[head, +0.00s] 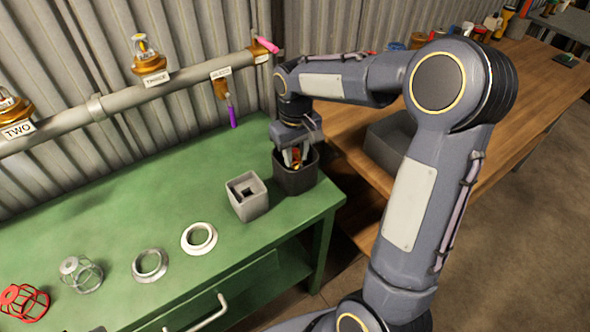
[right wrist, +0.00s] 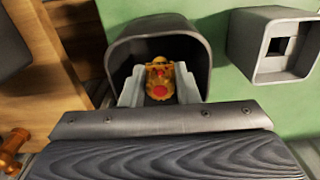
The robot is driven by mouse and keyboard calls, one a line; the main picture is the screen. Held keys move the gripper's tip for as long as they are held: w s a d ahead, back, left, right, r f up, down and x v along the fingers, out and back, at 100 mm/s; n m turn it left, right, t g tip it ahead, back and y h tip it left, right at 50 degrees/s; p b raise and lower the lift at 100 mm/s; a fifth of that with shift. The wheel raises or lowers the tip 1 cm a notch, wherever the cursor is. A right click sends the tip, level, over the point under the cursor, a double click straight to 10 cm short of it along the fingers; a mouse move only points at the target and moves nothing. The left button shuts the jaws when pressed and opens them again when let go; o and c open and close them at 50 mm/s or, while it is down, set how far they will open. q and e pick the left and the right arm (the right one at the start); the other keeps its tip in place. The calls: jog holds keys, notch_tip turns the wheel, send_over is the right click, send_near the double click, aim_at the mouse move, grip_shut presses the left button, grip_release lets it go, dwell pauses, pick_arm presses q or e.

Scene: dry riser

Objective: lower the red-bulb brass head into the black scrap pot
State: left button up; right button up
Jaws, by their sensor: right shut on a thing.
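The black scrap pot (head: 297,183) stands at the right end of the green bench; its rim also shows in the right wrist view (right wrist: 203,50). My right gripper (head: 295,157) points down into the pot's mouth. Its pale fingers are shut on the red-bulb brass head (right wrist: 158,72), seen between them in the right wrist view with its red bulb facing the camera. In the head view only a small orange part of the head shows, at the pot's mouth. The pot's floor is hidden, so I cannot tell whether the head touches it. My left gripper is out of view.
A grey box with a square hole (head: 248,198) stands just left of the pot. White and grey rings (head: 199,238) and wire cages (head: 81,275) lie further left. A pipe with brass heads (head: 149,60) runs along the wall. A wooden bench (head: 350,115) is at right.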

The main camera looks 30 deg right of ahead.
aim_at(295, 161)
jog(key=shift+f+b, duration=1.7)
jog(key=shift+f, duration=0.8)
dwell(0.9)
jog(key=o, duration=1.2)
jog(key=shift+c, duration=0.2)
jog(key=shift+r, duration=0.1)
notch_tip(295, 161, up, 8)
jog(key=shift+f+p, duration=0.25)
jog(key=shift+p, duration=0.25)
jog(key=shift+s+r, duration=0.25)
jog(key=shift+r, duration=0.1)
jog(key=s+a+r+m+t+y+p, duration=0.1)
jog(key=s+a+r+t+y+p, duration=0.1)
jog(key=s, duration=0.8)
jog(key=s+a+r+m+t+y+p, duration=0.1)
jog(key=s+a+r+t+p, duration=0.2)
jog(key=s, duration=0.8)
jog(key=shift+s+a+r+t+y+p, duration=0.2)
jog(key=shift+s+a+t+y+p, duration=0.3)
jog(key=shift+a, duration=0.65)
